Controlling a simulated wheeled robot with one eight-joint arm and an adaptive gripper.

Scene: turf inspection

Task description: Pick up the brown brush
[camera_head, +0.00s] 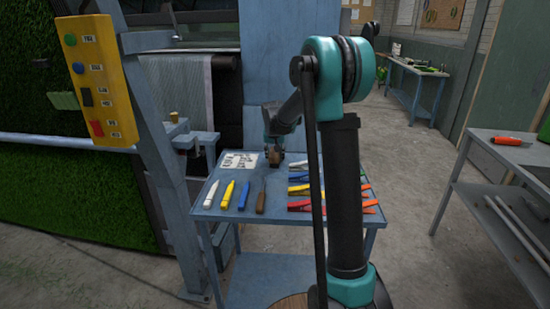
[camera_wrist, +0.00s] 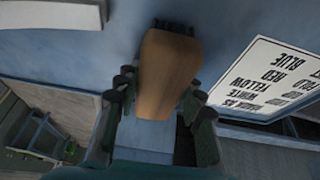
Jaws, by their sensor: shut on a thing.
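The brown brush (camera_wrist: 168,72) has a light wooden body and dark bristles at its far end. In the wrist view it sits between the two dark fingers of my gripper (camera_wrist: 162,98), which is shut on it. In the head view my gripper (camera_head: 274,153) is over the back of the blue table (camera_head: 232,213), beside the white card. Only a small brown part of the brush shows there, and I cannot tell whether it touches the tabletop.
A white printed card (camera_head: 238,161) lies left of my gripper. White, yellow and blue markers and a brown-handled tool (camera_head: 262,198) lie in front. Several coloured tools (camera_head: 300,190) lie on the right, partly behind my arm. A machine frame with a yellow control box (camera_head: 96,80) stands left.

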